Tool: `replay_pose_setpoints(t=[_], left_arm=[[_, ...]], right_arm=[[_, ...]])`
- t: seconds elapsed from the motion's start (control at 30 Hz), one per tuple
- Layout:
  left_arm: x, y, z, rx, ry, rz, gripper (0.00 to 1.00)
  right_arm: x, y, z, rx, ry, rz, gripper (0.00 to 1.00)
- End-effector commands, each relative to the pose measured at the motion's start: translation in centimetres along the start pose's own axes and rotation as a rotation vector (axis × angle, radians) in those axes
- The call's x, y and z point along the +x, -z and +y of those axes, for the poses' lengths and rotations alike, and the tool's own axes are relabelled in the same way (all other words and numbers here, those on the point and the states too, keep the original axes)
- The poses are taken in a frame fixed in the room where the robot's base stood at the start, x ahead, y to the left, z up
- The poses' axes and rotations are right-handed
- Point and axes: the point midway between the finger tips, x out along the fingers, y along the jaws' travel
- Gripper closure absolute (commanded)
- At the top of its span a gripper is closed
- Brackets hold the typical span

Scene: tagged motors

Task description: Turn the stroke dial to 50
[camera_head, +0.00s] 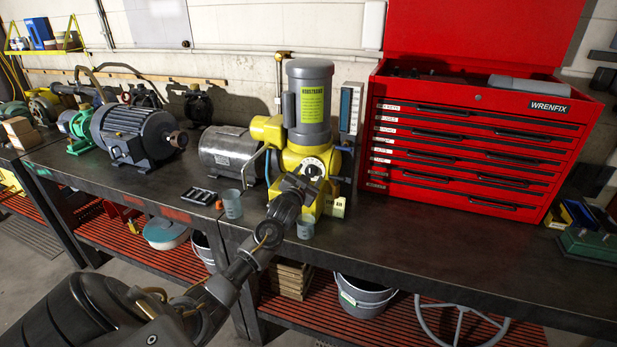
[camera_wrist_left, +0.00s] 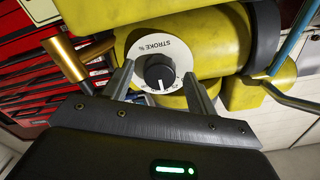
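The stroke dial (camera_head: 312,167) is a round white plate with a black knob on the front of the yellow pump (camera_head: 295,157), under its grey motor. In the left wrist view the dial plate (camera_wrist_left: 151,50) reads "STROKE %" upside down. Its black knob (camera_wrist_left: 160,71) has a white mark toward the bottom of the picture; the number it points at is too small to tell. My left gripper (camera_head: 303,180) is in front of the dial. In the left wrist view its two fingers (camera_wrist_left: 158,72) are open, one on each side of the knob, with gaps showing. My right gripper is not in view.
A brass-coloured cylinder (camera_wrist_left: 65,59) sticks out close to the left finger in the wrist view. Small cups (camera_head: 231,204) stand on the bench near the pump. A red tool chest (camera_head: 475,150) stands to the right, a grey motor (camera_head: 225,152) to the left.

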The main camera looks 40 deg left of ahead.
Motion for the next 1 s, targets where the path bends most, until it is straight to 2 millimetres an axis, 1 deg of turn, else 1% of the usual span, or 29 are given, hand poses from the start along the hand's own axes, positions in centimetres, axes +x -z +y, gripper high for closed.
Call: replay_pose_setpoints(t=[0.2,0.33,0.47,0.6,0.73,0.9,1.0], left_arm=[[-0.1,0.0,0.0,-0.001,0.000,0.000,0.42],[-1.0,-0.2,0.1,0.000,-0.001,-0.001,0.42],[-3.1,-0.3,0.2,0.000,-0.001,0.001,0.42],[-5.9,-0.3,0.2,0.001,-0.002,0.000,0.42],[-8.2,-0.2,0.2,-0.001,-0.001,0.001,0.42],[-10.2,-0.1,0.1,-0.001,0.000,0.000,0.42],[-10.6,-0.1,0.1,0.000,-0.001,-0.001,0.42]], right_arm=[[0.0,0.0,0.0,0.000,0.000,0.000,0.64],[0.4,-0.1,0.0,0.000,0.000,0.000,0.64],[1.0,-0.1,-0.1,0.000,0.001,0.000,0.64],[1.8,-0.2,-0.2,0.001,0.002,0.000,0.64],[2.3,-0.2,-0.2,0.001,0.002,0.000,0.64],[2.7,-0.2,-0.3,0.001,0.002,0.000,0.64],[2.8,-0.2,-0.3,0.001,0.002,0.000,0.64]])
